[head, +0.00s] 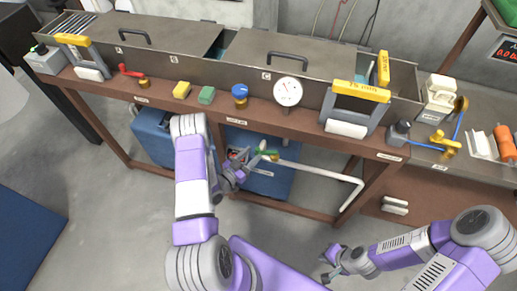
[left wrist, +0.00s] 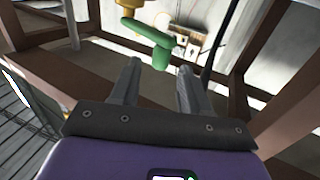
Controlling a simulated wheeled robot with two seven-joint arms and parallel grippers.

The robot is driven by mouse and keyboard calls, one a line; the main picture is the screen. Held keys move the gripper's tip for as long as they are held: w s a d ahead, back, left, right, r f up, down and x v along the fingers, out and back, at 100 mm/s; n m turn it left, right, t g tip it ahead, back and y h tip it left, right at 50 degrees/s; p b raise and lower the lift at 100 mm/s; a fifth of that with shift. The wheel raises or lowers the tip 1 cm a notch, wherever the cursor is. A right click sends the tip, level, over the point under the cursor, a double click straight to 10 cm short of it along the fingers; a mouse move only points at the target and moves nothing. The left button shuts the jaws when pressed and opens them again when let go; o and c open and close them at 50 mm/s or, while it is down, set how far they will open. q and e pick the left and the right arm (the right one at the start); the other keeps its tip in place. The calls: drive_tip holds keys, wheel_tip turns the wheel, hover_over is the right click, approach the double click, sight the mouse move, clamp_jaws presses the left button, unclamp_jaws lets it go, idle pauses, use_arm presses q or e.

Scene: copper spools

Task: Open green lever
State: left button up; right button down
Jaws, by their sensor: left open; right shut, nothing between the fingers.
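The green lever (head: 271,154) sits on a pipe fitting below the workbench, at the end of a white pipe. In the left wrist view the green lever (left wrist: 152,46) hangs from a brass valve body (left wrist: 131,5), and its lower end lies near the gap between my fingertips. My left gripper (head: 245,165) is beside the lever under the bench. In the left wrist view my left gripper (left wrist: 159,70) is open, with a finger on each side of the lever's end; contact cannot be told. My right gripper (head: 331,264) is shut and empty, low at the right.
The white pipe (head: 318,172) runs right under the bench and bends down. Blue boxes (head: 156,139) stand under the bench behind my left arm. The brown bench frame (head: 290,119) carries a gauge (head: 288,91), a blue knob (head: 240,92) and a red lever (head: 131,70). The floor in front is clear.

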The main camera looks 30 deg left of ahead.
sight(256, 151)
use_arm(q)
drive_tip(key=shift+w+d+b, duration=0.2)
drive_tip(key=shift+w+d, duration=0.05)
drive_tip(key=shift+w, duration=0.8)
drive_tip(key=shift+w+d+b, duration=0.15)
drive_tip(key=shift+w+d, duration=0.05)
drive_tip(key=shift+w, duration=0.8)
clamp_jaws()
